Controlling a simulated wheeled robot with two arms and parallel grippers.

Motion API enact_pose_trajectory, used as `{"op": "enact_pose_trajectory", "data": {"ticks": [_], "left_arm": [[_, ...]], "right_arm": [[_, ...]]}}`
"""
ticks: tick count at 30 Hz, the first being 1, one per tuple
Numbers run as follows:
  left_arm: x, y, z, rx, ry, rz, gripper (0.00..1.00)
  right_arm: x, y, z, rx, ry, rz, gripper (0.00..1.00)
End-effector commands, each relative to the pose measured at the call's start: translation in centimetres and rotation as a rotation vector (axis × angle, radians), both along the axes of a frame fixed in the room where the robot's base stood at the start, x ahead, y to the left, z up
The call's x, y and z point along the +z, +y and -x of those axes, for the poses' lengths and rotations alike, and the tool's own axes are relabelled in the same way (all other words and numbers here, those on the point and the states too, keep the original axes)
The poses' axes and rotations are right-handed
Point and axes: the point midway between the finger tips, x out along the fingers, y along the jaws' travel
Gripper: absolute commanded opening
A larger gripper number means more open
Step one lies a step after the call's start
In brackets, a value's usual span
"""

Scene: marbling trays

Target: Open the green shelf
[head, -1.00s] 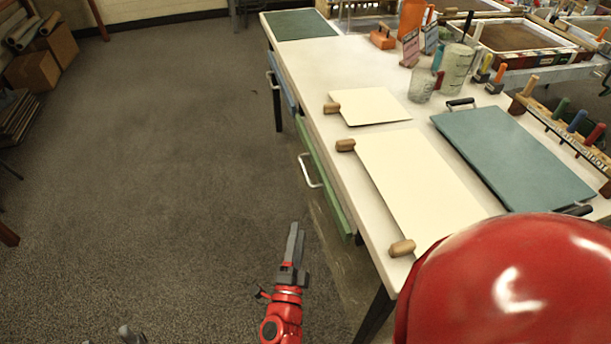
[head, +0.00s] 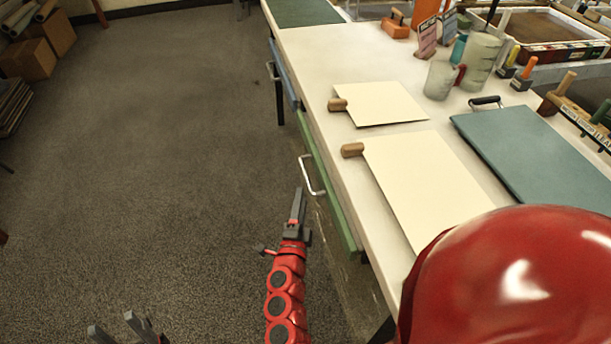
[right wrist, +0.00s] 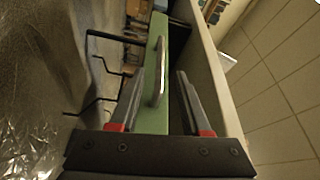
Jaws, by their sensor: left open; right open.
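The green shelf (head: 334,198) is a long narrow front under the left edge of the white table, with a pale metal handle (head: 311,177). It looks closed. My right gripper (head: 297,205) is just below and left of the handle in the head view. In the right wrist view the right gripper (right wrist: 159,75) is open, and the handle (right wrist: 156,72) shows between its fingers, ahead on the green front (right wrist: 154,118); contact cannot be told. My left gripper (head: 113,322) is open and empty at the bottom left, over the floor.
The white table (head: 318,75) carries cream boards (head: 425,175), a teal board (head: 535,145) and cups (head: 440,80). A blue shelf (head: 284,75) with its own handle lies further along the same side. Cardboard boxes (head: 35,57) stand far left. The floor beside the table is clear.

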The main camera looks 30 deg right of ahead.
Motion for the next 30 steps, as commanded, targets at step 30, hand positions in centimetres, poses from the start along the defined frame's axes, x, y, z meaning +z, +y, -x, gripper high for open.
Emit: {"op": "enact_pose_trajectory", "data": {"ticks": [30], "left_arm": [[-1.3, 0.0, 0.0, 0.0, 0.0, 0.0, 0.5]], "right_arm": [[0.7, -5.6, -7.5, 0.0, 0.0, 0.002, 0.18]]}}
